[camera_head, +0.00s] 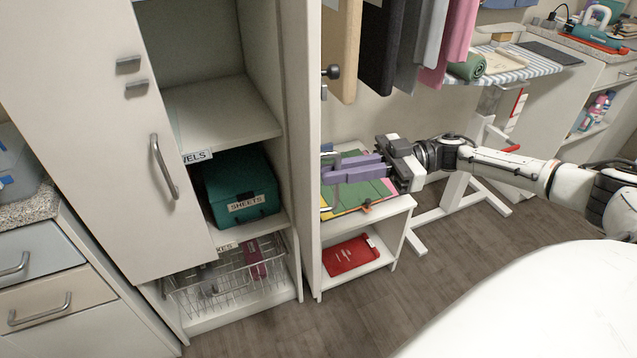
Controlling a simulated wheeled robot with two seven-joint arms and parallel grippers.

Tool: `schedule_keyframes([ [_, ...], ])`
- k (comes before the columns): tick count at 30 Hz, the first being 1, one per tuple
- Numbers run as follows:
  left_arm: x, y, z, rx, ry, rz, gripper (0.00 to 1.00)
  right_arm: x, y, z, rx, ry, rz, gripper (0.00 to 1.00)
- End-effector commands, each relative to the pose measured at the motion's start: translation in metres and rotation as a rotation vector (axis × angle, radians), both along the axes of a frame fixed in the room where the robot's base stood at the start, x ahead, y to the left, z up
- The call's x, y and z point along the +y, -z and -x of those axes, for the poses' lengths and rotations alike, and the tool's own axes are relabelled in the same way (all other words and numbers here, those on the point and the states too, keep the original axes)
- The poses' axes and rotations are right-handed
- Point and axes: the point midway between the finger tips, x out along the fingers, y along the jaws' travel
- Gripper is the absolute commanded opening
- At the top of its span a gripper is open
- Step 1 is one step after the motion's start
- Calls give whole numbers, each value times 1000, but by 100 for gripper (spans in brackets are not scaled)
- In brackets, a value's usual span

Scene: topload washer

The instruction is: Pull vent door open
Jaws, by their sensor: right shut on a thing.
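I cannot clearly pick out a vent door. My right gripper (328,169) reaches in from the right, with its two purplish fingers pointing left at a tall narrow white panel (305,150). The fingertips meet the right side of this panel. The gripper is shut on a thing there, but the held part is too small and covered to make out. A dark round knob (332,72) stands out from the same panel higher up. My left gripper is not in view.
A tall cabinet holds a green SHEETS box (238,188) and a wire basket (228,280); its white door (85,110) is at left. A low shelf (398,207) with colored folders sits below my gripper. Clothes (385,45) hang above. Floor (340,325) in front is clear.

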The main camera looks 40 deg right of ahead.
Motion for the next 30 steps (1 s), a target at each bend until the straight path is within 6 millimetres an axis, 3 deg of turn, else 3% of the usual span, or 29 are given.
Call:
schedule_keyframes([
  [7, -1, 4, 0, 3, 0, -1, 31, -16, 0, 0, -1, 6, 1, 0],
  [22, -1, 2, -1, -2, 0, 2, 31, -19, 0, 0, -1, 7, 1, 0],
  [23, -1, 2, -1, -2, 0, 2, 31, -19, 0, 0, -1, 7, 1, 12],
  [24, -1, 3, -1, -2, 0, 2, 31, -19, 0, 0, -1, 6, 0, 17],
  [30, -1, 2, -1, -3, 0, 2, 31, -19, 0, 1, -1, 4, 0, 17],
])
